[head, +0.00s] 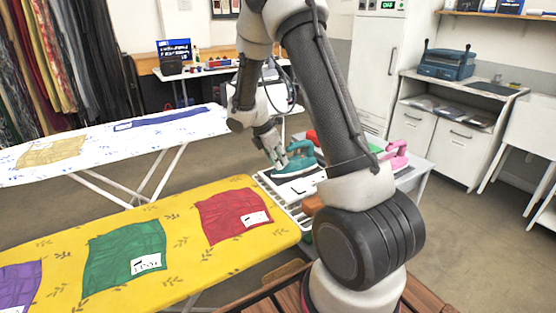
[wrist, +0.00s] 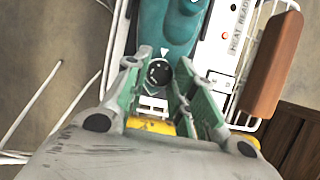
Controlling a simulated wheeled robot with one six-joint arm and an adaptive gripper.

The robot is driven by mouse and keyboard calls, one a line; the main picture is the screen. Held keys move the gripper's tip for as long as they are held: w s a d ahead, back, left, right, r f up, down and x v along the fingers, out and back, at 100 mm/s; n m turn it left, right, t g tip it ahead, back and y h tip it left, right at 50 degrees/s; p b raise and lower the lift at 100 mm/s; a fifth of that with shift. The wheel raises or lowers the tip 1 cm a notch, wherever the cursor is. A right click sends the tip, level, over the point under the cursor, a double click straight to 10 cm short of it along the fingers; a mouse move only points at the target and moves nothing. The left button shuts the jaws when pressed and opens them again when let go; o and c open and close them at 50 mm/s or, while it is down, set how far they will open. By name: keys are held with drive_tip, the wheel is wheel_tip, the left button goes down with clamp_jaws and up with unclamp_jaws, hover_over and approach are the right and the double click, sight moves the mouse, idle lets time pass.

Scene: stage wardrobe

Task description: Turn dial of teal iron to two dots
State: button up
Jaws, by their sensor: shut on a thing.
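The teal iron (head: 295,160) stands on a white rack-like stand behind my arm in the head view. In the wrist view the iron's teal body (wrist: 172,25) runs up from the middle, with a black round dial (wrist: 158,72) at its near end. A white triangle mark lies just past the dial. My gripper (wrist: 160,78) has its two green-grey fingers on either side of the dial and is shut on it. The fingers also show beside the iron in the head view (head: 277,160). Any dot marks on the dial are too small to read.
A pink iron (head: 396,155) and a red object (head: 312,137) stand near the teal iron. A brown block (wrist: 273,65) lies on the wire rack at right, beside a label reading HEAT READY. A yellow ironing board (head: 180,240) with folded cloths spans the front left.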

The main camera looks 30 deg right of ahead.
drive_tip(key=m+g, duration=0.1)
drive_tip(key=m, duration=0.3)
drive_tip(key=shift+w+m+g, duration=0.2)
drive_tip(key=shift+m+g, duration=0.1)
drive_tip(key=shift+g, duration=0.1)
drive_tip(key=shift+w+d+m+g+y, duration=0.1)
drive_tip(key=shift+m+g+y, duration=0.5)
drive_tip(key=shift+m, duration=1.3)
drive_tip(key=o, duration=1.1)
drive_tip(key=shift+c, duration=0.2)
drive_tip(key=v, duration=1.2)
